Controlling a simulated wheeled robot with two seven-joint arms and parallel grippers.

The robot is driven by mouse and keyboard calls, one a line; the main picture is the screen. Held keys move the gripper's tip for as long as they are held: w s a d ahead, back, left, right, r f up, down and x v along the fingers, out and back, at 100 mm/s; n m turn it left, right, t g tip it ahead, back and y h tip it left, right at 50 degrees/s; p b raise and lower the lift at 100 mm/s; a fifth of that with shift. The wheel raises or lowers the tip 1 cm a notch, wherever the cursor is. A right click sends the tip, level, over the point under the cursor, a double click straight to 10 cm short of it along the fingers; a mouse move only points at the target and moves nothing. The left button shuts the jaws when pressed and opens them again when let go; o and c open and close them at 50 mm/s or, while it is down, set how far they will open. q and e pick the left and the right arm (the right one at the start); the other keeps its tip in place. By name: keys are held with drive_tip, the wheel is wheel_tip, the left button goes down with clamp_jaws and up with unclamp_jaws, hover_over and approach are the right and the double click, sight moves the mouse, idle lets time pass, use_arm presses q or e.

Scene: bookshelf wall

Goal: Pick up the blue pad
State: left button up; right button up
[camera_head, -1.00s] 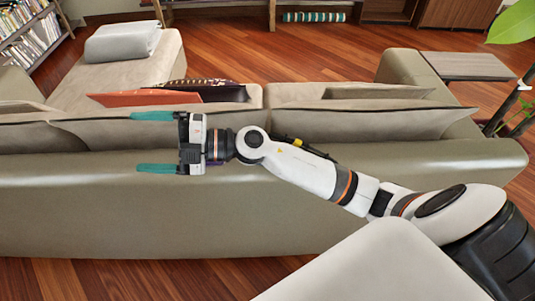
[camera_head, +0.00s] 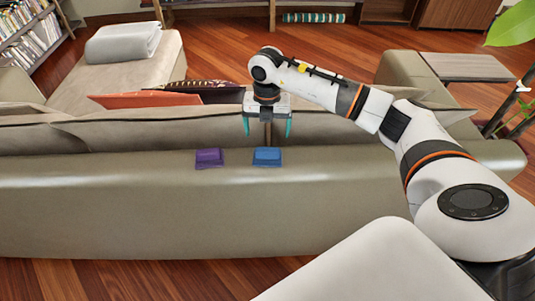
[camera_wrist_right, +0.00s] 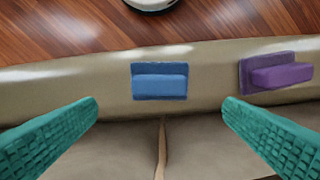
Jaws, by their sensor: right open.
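The blue pad (camera_head: 267,156) lies on the top of the sofa's back, to the right of a purple pad (camera_head: 209,157) in the head view. My right gripper (camera_head: 267,127) points down above and just behind the blue pad, open and empty, with teal fingers. In the right wrist view the blue pad (camera_wrist_right: 160,80) is ahead of the gap between the open fingers, apart from both. The purple pad (camera_wrist_right: 276,71) is to its right there. My left gripper is not in view.
The sofa back (camera_head: 130,215) spans the view, with cushions (camera_head: 370,119) behind it. An orange cushion (camera_head: 145,99) and a patterned one lie on the seat. A plant (camera_head: 510,100) stands at the right. Bookshelves (camera_head: 30,45) stand at the far left.

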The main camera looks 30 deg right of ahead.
sight(267, 149)
wheel_tip(267, 149, down, 3)
drive_tip(key=shift+f, duration=0.1)
drive_tip(key=f, duration=0.1)
drive_tip(key=f+p, duration=0.1)
drive_tip(key=f, duration=0.1)
drive_tip(key=f+p, duration=0.1)
drive_tip(key=shift+s+a+f, duration=0.1)
drive_tip(key=shift+s+f, duration=0.15)
drive_tip(key=shift+f, duration=0.4)
drive_tip(key=c, duration=1.1)
